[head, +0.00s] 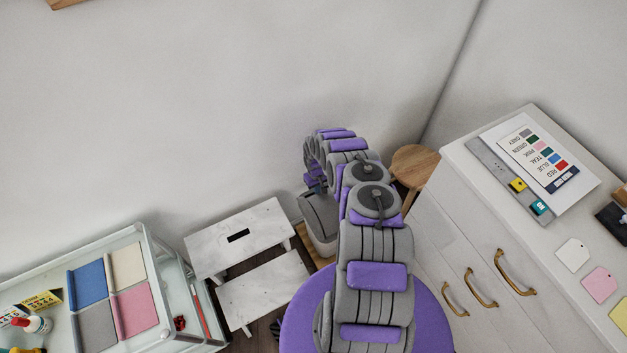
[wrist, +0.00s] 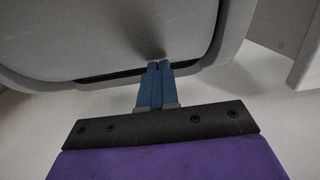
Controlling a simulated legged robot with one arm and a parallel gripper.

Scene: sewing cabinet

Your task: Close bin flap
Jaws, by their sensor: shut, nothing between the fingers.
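The bin (head: 318,238) is a light grey container on the floor between the white step stool and the cabinet. Its grey flap (head: 321,212) shows beside my arm, which hides part of the bin. In the wrist view the flap (wrist: 120,25) fills the top, set inside a pale rim, with a dark gap along its edge. My gripper (wrist: 158,66) has blue fingers, shut together and empty. Their tips overlap the flap's edge in the picture near the dark gap, and a shadow falls on the flap there. I cannot tell whether they touch it.
A white step stool (head: 262,238) stands left of the bin. A round wooden stool (head: 415,158) is behind my arm at right. A white cabinet (head: 455,235) with brass handles stands right. A glass-topped cart (head: 150,262) with fabric squares is at lower left.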

